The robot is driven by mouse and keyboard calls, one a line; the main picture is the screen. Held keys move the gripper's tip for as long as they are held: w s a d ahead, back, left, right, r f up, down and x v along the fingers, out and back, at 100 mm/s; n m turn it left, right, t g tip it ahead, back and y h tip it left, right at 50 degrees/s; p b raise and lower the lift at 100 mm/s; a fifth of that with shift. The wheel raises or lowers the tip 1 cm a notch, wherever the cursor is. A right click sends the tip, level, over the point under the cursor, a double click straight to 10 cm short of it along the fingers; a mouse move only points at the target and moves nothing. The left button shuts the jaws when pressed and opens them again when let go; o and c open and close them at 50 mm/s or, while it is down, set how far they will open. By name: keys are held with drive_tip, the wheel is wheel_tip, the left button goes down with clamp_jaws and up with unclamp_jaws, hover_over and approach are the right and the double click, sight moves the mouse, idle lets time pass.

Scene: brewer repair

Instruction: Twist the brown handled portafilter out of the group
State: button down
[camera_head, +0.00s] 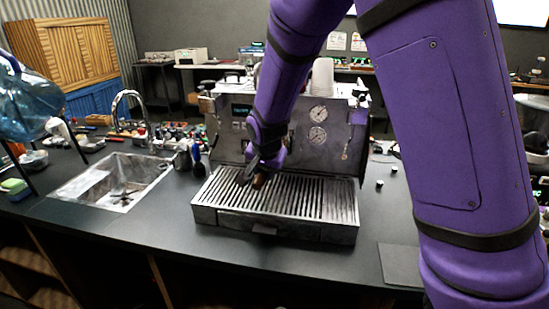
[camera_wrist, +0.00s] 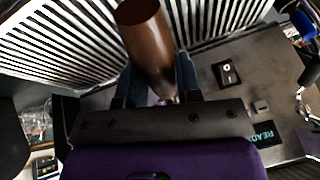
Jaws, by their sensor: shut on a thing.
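The brown portafilter handle (camera_wrist: 145,38) fills the top middle of the wrist view, tapering towards my gripper (camera_wrist: 157,78). My gripper is shut on it, with one dark finger on each side. In the head view my gripper (camera_head: 262,168) is at the front of the espresso machine (camera_head: 318,133), above the slatted drip tray (camera_head: 290,198). A small brown end of the handle (camera_head: 259,181) shows below the fingers. The portafilter's head and the group are hidden behind my arm and gripper, so I cannot tell how they are seated.
A sink (camera_head: 115,185) with a tall faucet (camera_head: 135,105) lies to the left. Dark and blue handled tools (camera_head: 196,155) stand beside the machine. Cups (camera_head: 322,75) are on top of it. A dark mat (camera_head: 400,264) lies at front right. The counter right of the tray is mostly clear.

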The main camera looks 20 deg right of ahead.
drive_tip(key=shift+w+a+m+h, duration=0.4)
drive_tip(key=shift+w+a+m, duration=0.15)
drive_tip(key=shift+m, duration=0.25)
drive_tip(key=w+a+m, duration=0.1)
drive_tip(key=w+m+g+h, duration=0.1)
drive_tip(key=m, duration=0.1)
drive_tip(key=shift+w+a, duration=0.25)
drive_tip(key=shift+a, duration=0.1)
drive_tip(key=shift+w+m, duration=0.1)
drive_tip(key=shift+m, duration=0.2)
drive_tip(key=shift+w+a+m+h, duration=0.3)
drive_tip(key=shift+w+m+h, duration=0.1)
drive_tip(key=shift+w+m, duration=0.25)
drive_tip(key=shift+g, duration=0.3)
drive_tip(key=shift+f, duration=1.2)
idle(3.8)
drive_tip(key=shift+a, duration=0.1)
